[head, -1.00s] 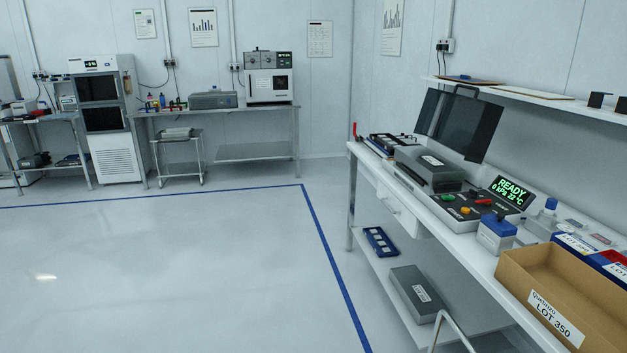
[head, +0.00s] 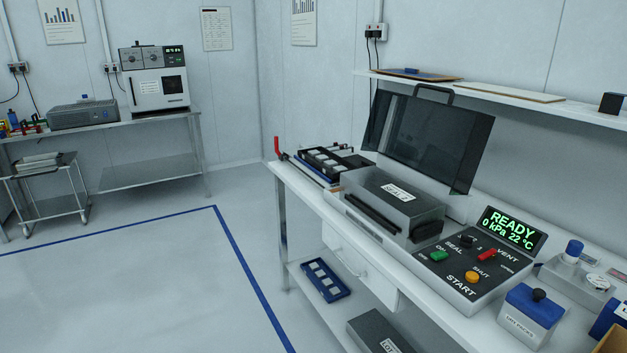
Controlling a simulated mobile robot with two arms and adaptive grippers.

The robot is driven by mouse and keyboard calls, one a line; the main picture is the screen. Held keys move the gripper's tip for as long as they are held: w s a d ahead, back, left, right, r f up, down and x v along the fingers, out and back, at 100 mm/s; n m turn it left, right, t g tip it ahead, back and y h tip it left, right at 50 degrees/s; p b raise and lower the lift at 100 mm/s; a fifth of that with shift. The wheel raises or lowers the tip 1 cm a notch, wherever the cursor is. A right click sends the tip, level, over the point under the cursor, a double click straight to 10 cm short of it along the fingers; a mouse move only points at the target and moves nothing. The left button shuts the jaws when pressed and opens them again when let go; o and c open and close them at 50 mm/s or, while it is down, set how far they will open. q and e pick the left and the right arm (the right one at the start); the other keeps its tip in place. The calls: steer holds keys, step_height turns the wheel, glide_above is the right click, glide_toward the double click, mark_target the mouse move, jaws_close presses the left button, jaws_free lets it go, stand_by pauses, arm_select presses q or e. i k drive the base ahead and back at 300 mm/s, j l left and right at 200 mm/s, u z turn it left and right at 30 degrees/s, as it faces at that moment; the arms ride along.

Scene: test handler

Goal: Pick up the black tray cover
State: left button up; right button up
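I cannot tell for sure which thing is the black tray cover. A black frame-like piece with several pale squares (head: 336,162) lies at the far left end of the bench, on or beside a blue edge; whether it is a cover or a tray is not clear. A dark see-through lid (head: 428,140) with a black handle stands raised at the back of the sealing machine (head: 390,205). A blue tray (head: 322,280) with several pale squares lies on the lower shelf. Neither gripper is in view.
The white bench (head: 310,190) runs along the right wall. A control panel (head: 468,272) reading READY and a blue-lidded container (head: 529,315) stand nearer on it. A wall shelf (head: 490,88) hangs above. The floor (head: 120,290) to the left is clear.

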mark_target(367, 165)
steer(key=i+j+z, duration=0.6)
steer(key=i+j, duration=0.2)
steer(key=i+j+u, duration=0.65)
steer(key=i, duration=0.2)
steer(key=i+j+u, duration=0.35)
steer(key=i, duration=0.15)
steer(key=i+u, duration=0.2)
steer(key=i, duration=0.65)
steer(key=i+u, duration=0.2)
steer(key=i, duration=0.7)
steer(key=i+z, duration=0.3)
steer(key=i, duration=0.25)
steer(key=i+j+z, duration=0.1)
steer(key=i+z, duration=0.2)
steer(key=i, duration=0.3)
steer(key=i+j+z, duration=0.3)
steer(key=i, duration=0.25)
steer(key=i+z, duration=0.25)
steer(key=z, duration=0.25)
steer(key=i+z, duration=0.25)
steer(key=z, duration=0.25)
steer(key=i+j+z, duration=0.2)
steer(key=z, duration=0.3)
steer(key=i+j+z, duration=0.2)
steer(key=z, duration=0.3)
